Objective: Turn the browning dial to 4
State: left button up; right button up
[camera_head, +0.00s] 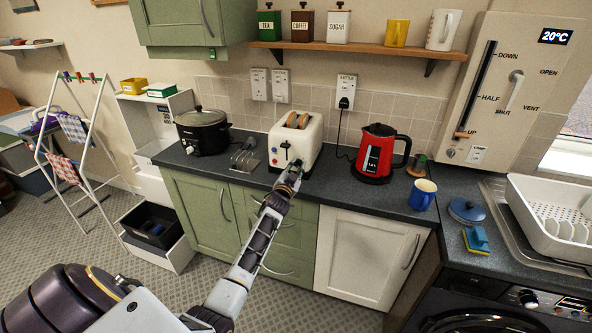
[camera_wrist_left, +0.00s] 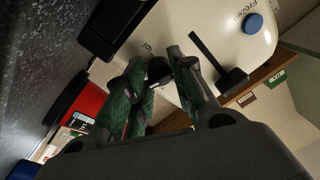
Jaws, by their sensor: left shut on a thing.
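The cream toaster (camera_head: 308,134) stands on the dark counter against the tiled wall, with two slices of toast (camera_head: 291,120) showing in its slots. My left gripper (camera_head: 291,172) reaches the lower front of the toaster and hides the dial in the head view. In the left wrist view the green-padded fingers of my left gripper (camera_wrist_left: 157,72) are closed around a small dark browning dial (camera_wrist_left: 159,67) on the toaster's front (camera_wrist_left: 215,25). The dial's setting cannot be read. A blue button (camera_wrist_left: 253,23) marked "Frozen" and a black lever (camera_wrist_left: 232,81) are beside it. My right gripper is not in view.
A red kettle (camera_head: 376,153) stands right of the toaster, with a blue mug (camera_head: 422,194) farther right. A toast rack (camera_head: 245,159) and a black slow cooker (camera_head: 203,132) are to the left. Green cupboards (camera_head: 198,211) lie below the counter.

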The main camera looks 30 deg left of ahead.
pick_arm(q)
jog(key=shift+m, duration=1.2)
jog(key=o, duration=1)
jog(key=shift+o, duration=0.2)
jog(key=shift+s, duration=0.15)
jog(key=v, duration=1.1)
jog(key=shift+s, duration=0.35)
jog(key=shift+f, duration=0.1)
